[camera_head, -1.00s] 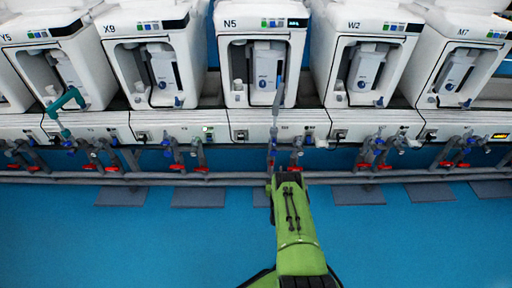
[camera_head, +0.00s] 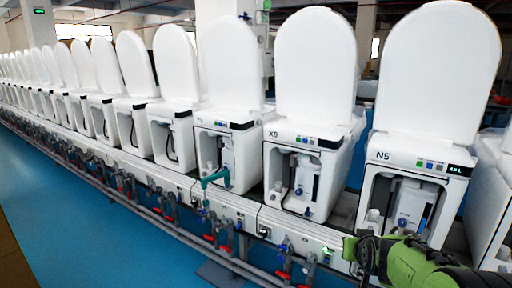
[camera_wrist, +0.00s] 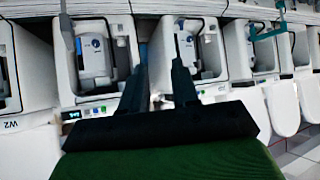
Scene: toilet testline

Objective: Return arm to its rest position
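My green and black arm (camera_head: 410,262) reaches in at the lower right of the head view, in front of the unit marked N5 (camera_head: 420,165). I cannot make out the fingertips in that view. In the wrist view my gripper (camera_wrist: 159,66) has two dark fingers spread apart, with nothing held between them. The fingers point toward the gap between two white toilet units, which appear upside down there. How far the fingertips are from the units is hard to tell.
A long row of white toilets with raised lids runs to the far left. A teal pipe (camera_head: 216,177) sticks out in front of one unit. Grey pipes with red and blue valves (camera_head: 285,256) run below the row. The blue floor (camera_head: 70,210) is clear at left.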

